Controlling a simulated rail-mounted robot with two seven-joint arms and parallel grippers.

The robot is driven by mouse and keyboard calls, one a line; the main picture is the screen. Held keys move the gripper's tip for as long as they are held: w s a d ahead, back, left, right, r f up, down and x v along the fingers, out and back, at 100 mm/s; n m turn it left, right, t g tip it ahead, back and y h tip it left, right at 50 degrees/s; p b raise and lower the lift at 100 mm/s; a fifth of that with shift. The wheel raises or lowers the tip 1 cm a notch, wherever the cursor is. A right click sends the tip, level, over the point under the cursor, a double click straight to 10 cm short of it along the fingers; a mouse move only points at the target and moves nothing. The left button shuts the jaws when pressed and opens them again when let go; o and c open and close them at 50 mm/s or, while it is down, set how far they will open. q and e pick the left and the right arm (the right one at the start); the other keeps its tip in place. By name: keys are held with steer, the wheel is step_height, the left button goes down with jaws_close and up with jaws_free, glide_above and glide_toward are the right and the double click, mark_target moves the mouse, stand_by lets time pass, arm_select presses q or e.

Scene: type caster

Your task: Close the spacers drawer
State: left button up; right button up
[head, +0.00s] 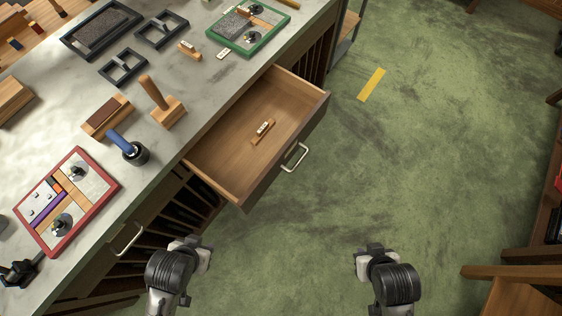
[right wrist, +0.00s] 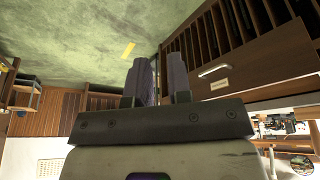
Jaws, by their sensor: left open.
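A wooden drawer (head: 222,163) stands pulled well out of the workbench in the head view, with a pale bar handle (head: 295,157) on its front. One small wooden piece with a light top (head: 263,131) lies inside it. No readable label shows on it. My left gripper (head: 190,243) is open and empty, in front of the bench and below the drawer in the picture. My right gripper (head: 375,250) hangs over the floor, right of and apart from the drawer. In the right wrist view its two fingers (right wrist: 162,85) stand slightly apart with nothing between them.
The grey benchtop (head: 190,150) carries a red-framed tray (head: 108,190), a green-framed tray (head: 278,39), a wooden-handled stamp (head: 160,104) and a blue-handled tool (head: 121,143). Another handle (head: 126,239) is on the bench front at left. Green floor (head: 430,150) is clear; wooden furniture (head: 520,290) stands at lower right.

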steer(key=shift+n+t, duration=0.8)
steer(key=shift+t, duration=0.1)
steer(key=b+x, duration=0.3)
steer(key=x, duration=0.1)
steer(key=w+b+x, duration=0.1)
steer(key=b+x, duration=0.3)
steer(key=d+r+b+x, duration=0.1)
steer(key=b+x, duration=0.3)
steer(key=shift+w+f, duration=0.1)
steer(key=shift+w, duration=0.25)
jaws_close()
steer(key=m+t+y+b, duration=0.4)
steer(key=m+y+b, duration=0.55)
steer(key=y, duration=0.55)
glide_toward(270, 179)
steer(key=shift+m, duration=0.25)
steer(key=x, duration=0.6)
steer(key=shift+x, duration=0.8)
